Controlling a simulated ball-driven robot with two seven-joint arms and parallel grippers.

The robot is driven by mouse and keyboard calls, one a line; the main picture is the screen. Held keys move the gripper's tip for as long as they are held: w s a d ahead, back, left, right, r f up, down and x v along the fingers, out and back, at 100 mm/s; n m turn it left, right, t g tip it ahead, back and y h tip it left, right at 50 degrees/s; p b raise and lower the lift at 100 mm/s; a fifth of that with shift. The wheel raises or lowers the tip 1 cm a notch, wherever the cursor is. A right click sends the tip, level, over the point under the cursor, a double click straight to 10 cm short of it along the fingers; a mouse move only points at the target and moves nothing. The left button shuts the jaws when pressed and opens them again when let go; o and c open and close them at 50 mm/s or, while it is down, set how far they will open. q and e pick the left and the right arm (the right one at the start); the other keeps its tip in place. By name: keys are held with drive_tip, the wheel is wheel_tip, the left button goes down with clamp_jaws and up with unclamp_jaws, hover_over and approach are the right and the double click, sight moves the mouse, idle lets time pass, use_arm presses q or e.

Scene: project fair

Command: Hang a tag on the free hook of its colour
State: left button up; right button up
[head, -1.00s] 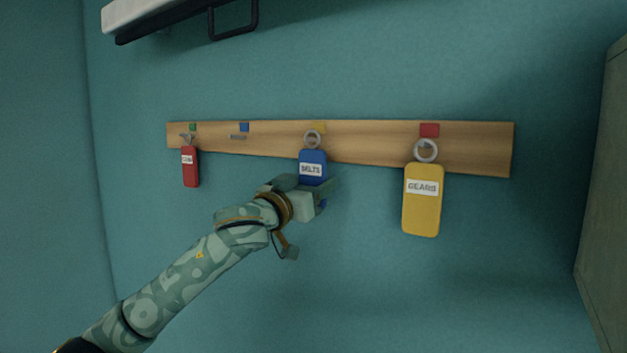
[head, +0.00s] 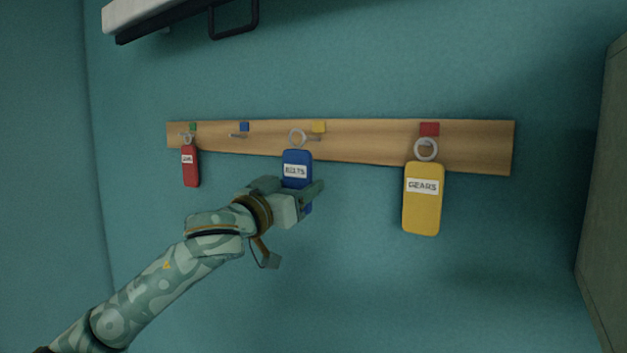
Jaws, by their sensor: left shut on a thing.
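My left gripper (head: 305,197) is shut on the lower part of the blue tag (head: 297,160), which has a white label and a metal ring (head: 297,137) at its top. The blue tag is upright in front of the board, and its ring is left of the hook under the yellow square (head: 318,127). The hook (head: 238,136) under the blue square (head: 244,127) is bare. A red tag (head: 190,173) hangs under the green square (head: 193,126). A yellow tag (head: 423,212) labelled GEARS hangs under the red square (head: 429,129). My right gripper is out of view.
The wooden board (head: 370,144) is fixed to a teal wall. A pale ledge (head: 150,14) with a dark handle or frame (head: 235,35) is at the upper left. A grey panel (head: 603,190) stands at the right edge. The wall below the board is clear.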

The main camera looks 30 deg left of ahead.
sight(289, 166)
use_arm(q)
drive_tip(key=shift+r+v, duration=0.2)
drive_tip(key=shift+v, duration=0.95)
drive_tip(key=shift+r, duration=0.15)
drive_tip(key=r, duration=0.2)
drive_tip(key=s+a+r+y, duration=0.1)
drive_tip(key=shift+a+n, duration=0.1)
drive_tip(key=shift+n, duration=0.2)
drive_tip(key=s+d+f+b, duration=0.4)
drive_tip(key=f+b, duration=0.4)
drive_tip(key=f, duration=1.2)
drive_tip(key=s+d+f+b, duration=0.5)
drive_tip(key=f+b, duration=0.4)
drive_tip(key=f, duration=1.2)
drive_tip(key=s+d+f+b, duration=0.5)
drive_tip(key=f+b, duration=0.3)
drive_tip(key=f, duration=1.3)
drive_tip(key=shift+s+d, duration=0.25)
drive_tip(key=shift+s, duration=0.1)
